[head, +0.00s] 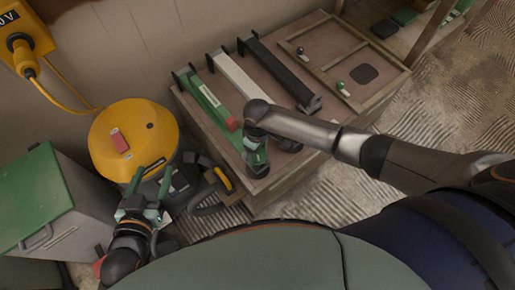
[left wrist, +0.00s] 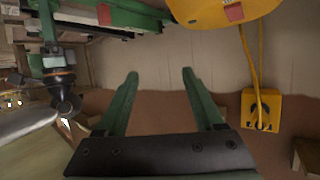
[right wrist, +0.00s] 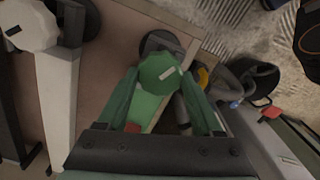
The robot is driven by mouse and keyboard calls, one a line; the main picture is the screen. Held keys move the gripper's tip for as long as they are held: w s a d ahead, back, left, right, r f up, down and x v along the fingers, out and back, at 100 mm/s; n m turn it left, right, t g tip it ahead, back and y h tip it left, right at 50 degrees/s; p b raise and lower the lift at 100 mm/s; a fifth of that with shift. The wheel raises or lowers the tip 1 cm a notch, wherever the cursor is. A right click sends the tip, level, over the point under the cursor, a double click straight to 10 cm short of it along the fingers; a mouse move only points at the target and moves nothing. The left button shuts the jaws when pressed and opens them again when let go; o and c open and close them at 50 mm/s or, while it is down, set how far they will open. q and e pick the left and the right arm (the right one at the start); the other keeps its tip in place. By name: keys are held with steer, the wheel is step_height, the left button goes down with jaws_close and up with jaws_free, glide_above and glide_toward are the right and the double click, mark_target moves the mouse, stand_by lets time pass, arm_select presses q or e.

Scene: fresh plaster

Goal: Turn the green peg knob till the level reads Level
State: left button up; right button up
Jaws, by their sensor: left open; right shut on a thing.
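The green peg knob (right wrist: 160,72), eight-sided with a short white mark, sits at the near end of a green bar (head: 208,97) on the wooden table. My right gripper (right wrist: 158,78) is shut on it, a finger on each side. In the head view the right gripper (head: 256,157) covers most of the knob. A red block (head: 231,124) lies along the green bar. No level reading is legible. My left gripper (head: 140,205) is open and empty near the yellow vacuum; its spread fingers show in the left wrist view (left wrist: 158,85).
A white bar (head: 240,75) and a black bar (head: 283,72) lie beside the green one. A panel (head: 345,62) with small pegs is at the table's far right. The yellow vacuum (head: 135,140) and a green-lidded box (head: 35,195) stand left of the table.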

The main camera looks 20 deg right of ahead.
steer(key=shift+r+n+p, duration=0.1)
steer(key=shift+n+p, duration=0.55)
steer(key=shift+n, duration=0.55)
arm_select(q)
steer(key=s+f+n+g+p, duration=0.1)
steer(key=s+f+g, duration=0.3)
steer(key=s+f, duration=0.1)
steer(key=shift+s+d+f+y, duration=0.2)
steer(key=shift+d+f+y, duration=0.1)
steer(key=shift+f, duration=0.35)
arm_select(e)
steer(key=shift+n, duration=1.1)
steer(key=shift+a, duration=0.1)
steer(key=o, duration=1.4)
steer(key=shift+c, duration=0.2)
arm_select(q)
steer(key=shift+p, duration=0.3)
